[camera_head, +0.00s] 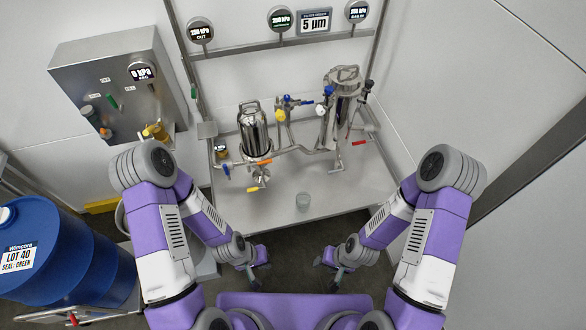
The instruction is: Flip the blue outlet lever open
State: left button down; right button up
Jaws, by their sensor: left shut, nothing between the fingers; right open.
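Several blue handles show on the pipework, and I cannot tell for certain which is the outlet lever. One blue lever (227,171) hangs at the lower left of the shiny steel tank (254,132). A blue handle (288,101) sits on the valve between the vessels, and another blue part (328,90) is beside the clamped filter housing (341,105). My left gripper (258,270) is shut and empty, low in front of the bench. My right gripper (327,270) is open and empty, to its right. Both are well apart from the levers.
Orange (264,162), yellow (253,189) and red (359,143) handles sit near the pipes. A steel control box (115,85) hangs at left above a blue drum (60,250). The bench front is mostly clear.

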aim_at(226, 170)
jog(key=z, duration=0.15)
jog(key=k, duration=0.4)
jog(key=z, duration=0.6)
jog(key=k, duration=0.95)
jog(key=u, duration=0.2)
jog(key=i, duration=0.55)
jog(key=u, duration=1)
jog(key=i, duration=0.85)
jog(key=z, duration=0.6)
jog(key=i, duration=0.45)
jog(key=z, duration=0.4)
